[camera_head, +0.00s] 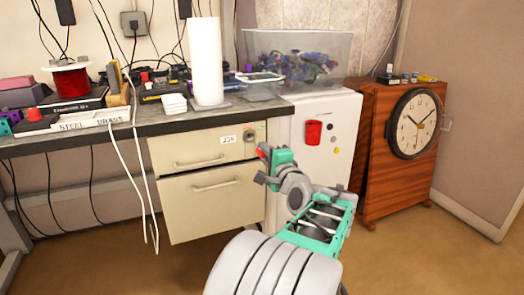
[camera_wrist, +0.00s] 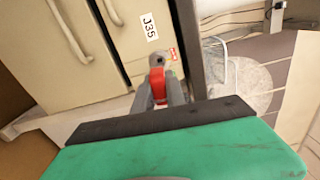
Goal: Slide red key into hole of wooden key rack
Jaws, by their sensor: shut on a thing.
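My gripper (camera_head: 266,167) is in front of the right side of a beige drawer cabinet. It is shut on the red key (camera_wrist: 157,82), which shows between the fingers in the wrist view. The key's red part also shows small at the gripper tip in the head view (camera_head: 262,150). In the wrist view the key points toward a round lock with a dark hole (camera_wrist: 157,60) on the cabinet front. The key's far end is small, and I cannot tell whether it touches the lock. I cannot make out a wooden key rack for certain.
The cabinet's drawers (camera_head: 205,150) have handles. A cluttered worktop (camera_head: 140,130) lies above, with a paper roll (camera_head: 206,60). White cables (camera_head: 140,175) hang at the left. A white cabinet (camera_head: 335,125) and a wooden cabinet with a clock (camera_head: 415,123) stand at the right.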

